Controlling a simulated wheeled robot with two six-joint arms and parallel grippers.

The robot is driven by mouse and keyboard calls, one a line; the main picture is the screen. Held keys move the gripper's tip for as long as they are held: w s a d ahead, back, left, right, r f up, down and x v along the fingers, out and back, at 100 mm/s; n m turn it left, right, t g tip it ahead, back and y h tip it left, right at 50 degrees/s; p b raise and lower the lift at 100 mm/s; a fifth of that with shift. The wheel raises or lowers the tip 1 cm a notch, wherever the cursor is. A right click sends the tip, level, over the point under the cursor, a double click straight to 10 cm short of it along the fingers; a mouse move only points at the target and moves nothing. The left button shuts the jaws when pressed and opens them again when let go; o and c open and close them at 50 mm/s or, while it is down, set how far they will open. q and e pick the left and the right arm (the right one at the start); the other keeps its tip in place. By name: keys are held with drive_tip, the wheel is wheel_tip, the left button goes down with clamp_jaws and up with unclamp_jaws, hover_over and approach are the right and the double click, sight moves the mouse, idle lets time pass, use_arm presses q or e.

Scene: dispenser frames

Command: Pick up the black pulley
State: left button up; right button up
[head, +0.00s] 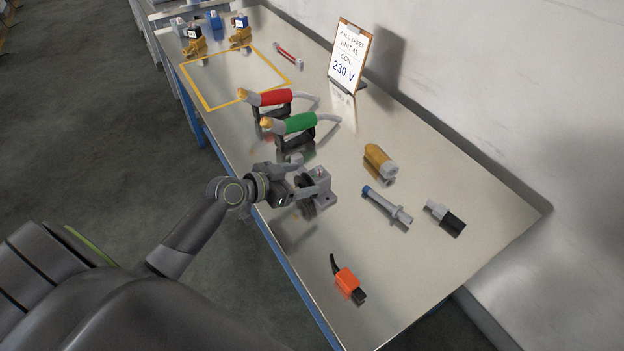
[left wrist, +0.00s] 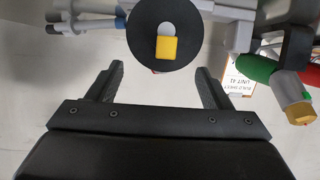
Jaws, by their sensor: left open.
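The black pulley (left wrist: 145,35) is a black disc in the left wrist view, with a pale centre and a yellow square over it. It is ahead of my left gripper (left wrist: 160,72), whose two fingers are apart with nothing between them. In the head view my left gripper (head: 303,177) is at the grey metal block (head: 320,190) near the table's left edge and largely hides the pulley there. I cannot tell whether a finger touches it. My right gripper is in neither view.
Close behind are a green-handled tool (head: 300,123) and a red-handled tool (head: 270,97). To the right lie a yellow cylinder (head: 378,158), a blue-tipped grey rod (head: 387,207) and a grey-black part (head: 445,217). An orange part (head: 347,280) lies in front. The table's front right is clear.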

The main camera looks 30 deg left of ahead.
sight(309, 177)
use_arm(q)
drive_tip(key=shift+p+x, duration=0.9)
drive_tip(key=shift+x, duration=1.6)
drive_tip(key=shift+w+d+f, duration=0.1)
drive_tip(key=shift+w+f, duration=0.1)
drive_tip(key=shift+w, duration=0.15)
drive_tip(key=shift+c, duration=0.4)
